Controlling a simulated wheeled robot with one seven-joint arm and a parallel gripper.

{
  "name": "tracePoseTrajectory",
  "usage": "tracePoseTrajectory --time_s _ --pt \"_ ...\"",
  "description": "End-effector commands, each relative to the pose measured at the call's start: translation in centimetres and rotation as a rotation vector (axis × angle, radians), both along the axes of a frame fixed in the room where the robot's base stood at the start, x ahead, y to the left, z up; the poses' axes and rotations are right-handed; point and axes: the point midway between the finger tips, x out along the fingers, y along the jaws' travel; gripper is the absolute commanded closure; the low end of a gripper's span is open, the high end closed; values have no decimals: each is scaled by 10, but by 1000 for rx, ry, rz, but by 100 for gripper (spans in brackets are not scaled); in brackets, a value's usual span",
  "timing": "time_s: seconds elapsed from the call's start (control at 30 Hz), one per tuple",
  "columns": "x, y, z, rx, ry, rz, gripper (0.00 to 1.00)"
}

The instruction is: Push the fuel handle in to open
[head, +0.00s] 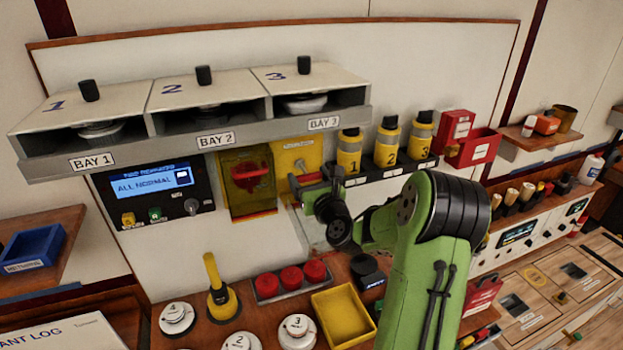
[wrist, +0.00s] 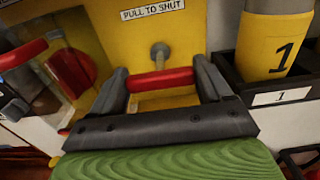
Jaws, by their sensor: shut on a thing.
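The fuel handle is a red crossbar (wrist: 160,80) on a grey rod that comes out of a yellow panel (head: 283,160) labelled "PULL TO SHUT" in the wrist view. My gripper (head: 302,182) is at this panel, and in the wrist view its two dark fingers (wrist: 162,84) are shut on the ends of the red crossbar. The rod shows beyond the bar, between bar and panel. In the head view my gripper hides most of the handle.
Left of the panel, a red handle (head: 250,176) sits behind a clear yellow-framed cover. Yellow canisters (head: 388,143) stand in a numbered rack close on the right. Below are red caps (head: 291,278) and a yellow tray (head: 343,313). The display (head: 148,186) reads "ALL NORMAL".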

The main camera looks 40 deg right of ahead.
Motion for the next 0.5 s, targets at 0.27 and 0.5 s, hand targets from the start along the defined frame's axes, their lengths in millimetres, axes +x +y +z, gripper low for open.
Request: tracePoseTrajectory --time_s 0.27,0.5 --pt "27 -6 4 -1 4 0 76" --pt "28 -7 3 -3 0 -1 76"
